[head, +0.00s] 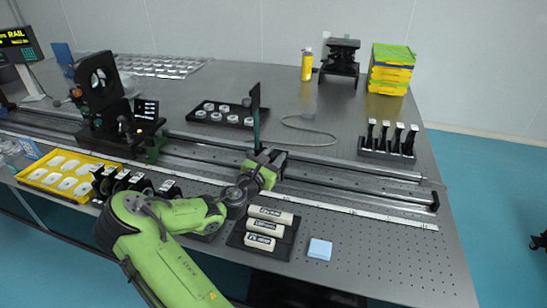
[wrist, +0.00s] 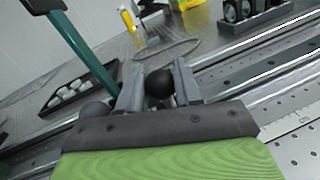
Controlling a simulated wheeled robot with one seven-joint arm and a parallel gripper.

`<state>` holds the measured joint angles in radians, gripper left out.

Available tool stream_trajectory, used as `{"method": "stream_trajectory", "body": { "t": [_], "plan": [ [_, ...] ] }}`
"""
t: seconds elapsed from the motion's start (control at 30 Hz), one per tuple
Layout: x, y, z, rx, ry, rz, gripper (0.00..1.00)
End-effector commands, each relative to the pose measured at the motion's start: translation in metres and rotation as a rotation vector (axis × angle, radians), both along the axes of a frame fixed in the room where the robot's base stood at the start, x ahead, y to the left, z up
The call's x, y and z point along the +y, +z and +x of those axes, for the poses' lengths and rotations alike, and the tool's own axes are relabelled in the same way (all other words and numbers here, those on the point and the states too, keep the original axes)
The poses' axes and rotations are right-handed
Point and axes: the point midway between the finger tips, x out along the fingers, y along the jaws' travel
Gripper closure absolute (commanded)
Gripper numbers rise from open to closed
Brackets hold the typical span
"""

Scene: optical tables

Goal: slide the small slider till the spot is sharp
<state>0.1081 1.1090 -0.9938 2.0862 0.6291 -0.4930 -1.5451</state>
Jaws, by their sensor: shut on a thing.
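The small slider sits on the long rail (head: 340,172) right of its middle. It carries a thin upright dark teal plate (head: 256,115), whose teal edge also shows at the left of the wrist view (wrist: 90,55). My gripper (head: 270,157) is low at the rail beside the plate. In the wrist view its fingers (wrist: 158,88) are closed around a round black knob (wrist: 159,82). The slider's base is mostly hidden behind my gripper. A larger black mount with a round opening (head: 100,78) stands on the rail at the left. I cannot make out a light spot.
A black tray of round white pieces (head: 222,113) lies behind the rail. A holder with several posts (head: 387,145) stands at the right. A tray with white labelled blocks (head: 265,228) and a blue pad (head: 320,249) lie in front. The rail right of my gripper is clear.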

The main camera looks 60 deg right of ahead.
Motion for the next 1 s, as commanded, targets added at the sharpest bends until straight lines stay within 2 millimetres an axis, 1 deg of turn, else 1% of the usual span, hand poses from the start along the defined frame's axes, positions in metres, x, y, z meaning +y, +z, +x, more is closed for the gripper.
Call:
{"method": "stream_trajectory", "body": {
  "t": [0.03, 0.07, 0.27, 0.37, 0.5, 0.63, 0.73, 0.97, 1.0],
  "plan": [
    [0.0, 0.0, 0.0, 0.0, 0.0, -0.001, 0.97],
    [0.0, 0.0, 0.0, 0.0, 0.0, -0.001, 1.0],
    [0.0, 0.001, 0.001, 0.001, 0.0, -0.001, 1.0],
    [0.002, 0.004, 0.015, 0.003, 0.006, -0.001, 1.0],
    [0.007, 0.006, 0.047, 0.002, 0.013, -0.002, 1.0],
    [0.01, 0.005, 0.065, 0.001, 0.009, -0.003, 1.0],
    [0.011, 0.003, 0.068, 0.0, 0.001, -0.003, 1.0],
    [0.01, 0.002, 0.067, 0.001, -0.003, -0.004, 1.0],
    [0.01, 0.002, 0.067, 0.001, -0.003, -0.004, 0.63]
  ]
}}
